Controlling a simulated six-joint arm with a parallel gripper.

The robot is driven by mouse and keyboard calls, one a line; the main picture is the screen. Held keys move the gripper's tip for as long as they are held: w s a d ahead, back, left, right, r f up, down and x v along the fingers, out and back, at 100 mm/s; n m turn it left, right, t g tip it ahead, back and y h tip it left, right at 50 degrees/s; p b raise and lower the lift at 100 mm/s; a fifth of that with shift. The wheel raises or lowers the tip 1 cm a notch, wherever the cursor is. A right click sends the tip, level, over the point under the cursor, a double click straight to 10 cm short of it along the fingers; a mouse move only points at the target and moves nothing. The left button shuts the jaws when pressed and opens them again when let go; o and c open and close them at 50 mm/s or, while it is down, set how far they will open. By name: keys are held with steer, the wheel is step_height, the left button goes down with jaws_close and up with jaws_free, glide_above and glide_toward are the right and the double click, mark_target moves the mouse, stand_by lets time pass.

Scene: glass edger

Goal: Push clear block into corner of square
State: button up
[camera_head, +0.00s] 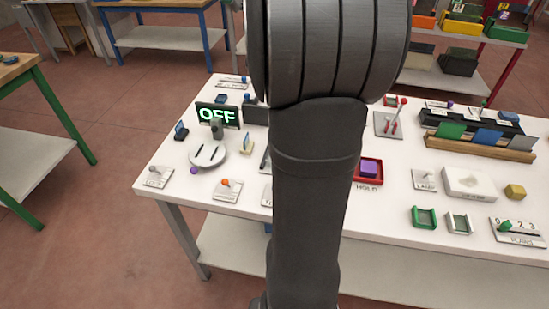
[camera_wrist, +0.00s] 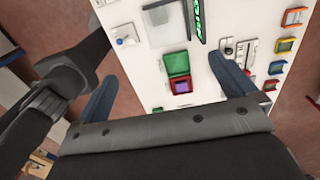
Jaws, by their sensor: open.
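I cannot pick out a clear block with certainty in either view. A red square tray (camera_head: 360,180) marked HOLD, with a purple block (camera_head: 369,167) in it, lies right of my arm in the head view. In the wrist view a purple block (camera_wrist: 182,86) sits in a red frame, and a green square (camera_wrist: 177,63) adjoins it. My gripper (camera_wrist: 167,72) is open, its two blue-grey fingers spread to either side of the green square, with nothing visibly held. In the head view my arm hides the middle of the table and the gripper.
Green (camera_head: 424,217) and pale (camera_head: 459,223) small trays lie near the front edge. An OFF display (camera_head: 217,115) and a red-handled lever (camera_head: 391,122) stand farther back.

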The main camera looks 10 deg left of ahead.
steer(key=shift+r, duration=0.45)
steer(key=c, duration=0.9)
steer(key=shift+f, duration=0.15)
steer(key=c, duration=0.4)
steer(key=f+n, duration=0.2)
steer(key=f, duration=0.1)
steer(key=s+f+n, duration=0.1)
steer(key=f+n, duration=0.1)
steer(key=shift+a+f, duration=0.1)
steer(key=shift+a, duration=0.15)
jaws_close()
steer(key=s+f+n, duration=0.2)
steer(key=f+n, duration=0.2)
steer(key=f, duration=0.4)
steer(key=s+f+n, duration=0.3)
steer(key=f+n, duration=0.2)
steer(key=f, duration=0.4)
steer(key=s+f+n, duration=0.2)
steer(key=f+n, duration=0.3)
steer(key=f, duration=0.4)
steer(key=shift+s+d+f, duration=0.2)
steer(key=shift+d, duration=0.05)
steer(key=shift+w, duration=2.1)
